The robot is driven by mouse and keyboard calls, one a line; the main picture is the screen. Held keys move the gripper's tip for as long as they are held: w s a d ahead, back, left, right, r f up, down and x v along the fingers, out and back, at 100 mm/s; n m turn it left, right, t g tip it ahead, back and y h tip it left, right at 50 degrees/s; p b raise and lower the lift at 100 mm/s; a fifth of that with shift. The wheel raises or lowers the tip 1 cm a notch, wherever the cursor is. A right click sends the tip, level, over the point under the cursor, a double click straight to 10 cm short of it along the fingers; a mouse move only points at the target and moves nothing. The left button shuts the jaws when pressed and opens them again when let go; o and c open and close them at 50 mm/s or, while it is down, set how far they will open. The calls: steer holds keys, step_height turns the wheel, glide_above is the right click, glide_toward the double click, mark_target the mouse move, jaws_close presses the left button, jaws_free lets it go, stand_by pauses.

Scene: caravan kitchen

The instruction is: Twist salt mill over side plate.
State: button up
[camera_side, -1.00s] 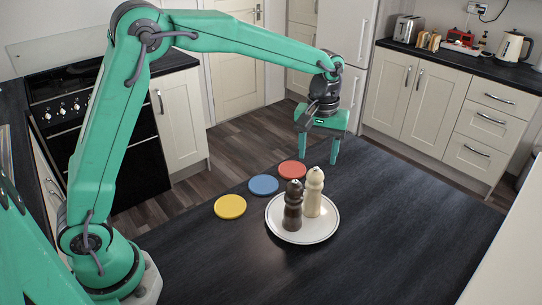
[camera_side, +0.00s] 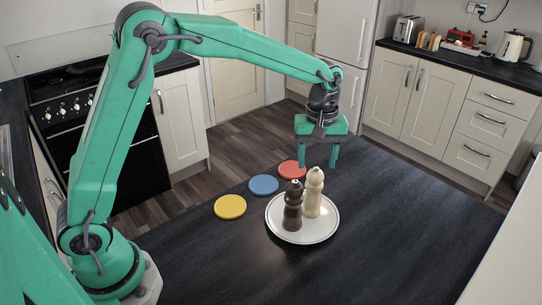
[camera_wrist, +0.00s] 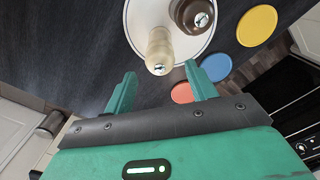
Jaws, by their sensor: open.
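A pale cream mill (camera_side: 313,192) and a dark brown mill (camera_side: 292,207) stand upright, side by side, on the white side plate (camera_side: 318,236). Neither mill is labelled, so which holds salt does not show. My gripper (camera_side: 319,162) is open and empty, above the table just behind the cream mill. In the wrist view, the cream mill (camera_wrist: 159,50) is just beyond and between the open fingers of my gripper (camera_wrist: 160,85), apart from them. The dark mill (camera_wrist: 196,16) is to its right, and the plate (camera_wrist: 140,32) is under both.
Yellow (camera_side: 230,207), blue (camera_side: 264,185) and red (camera_side: 292,169) flat discs lie in a row left of and behind the plate. The dark table (camera_side: 420,230) is clear to the right and in front.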

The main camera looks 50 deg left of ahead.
mark_target(316, 168)
steer(key=shift+f, duration=2.15)
steer(key=c, duration=0.8)
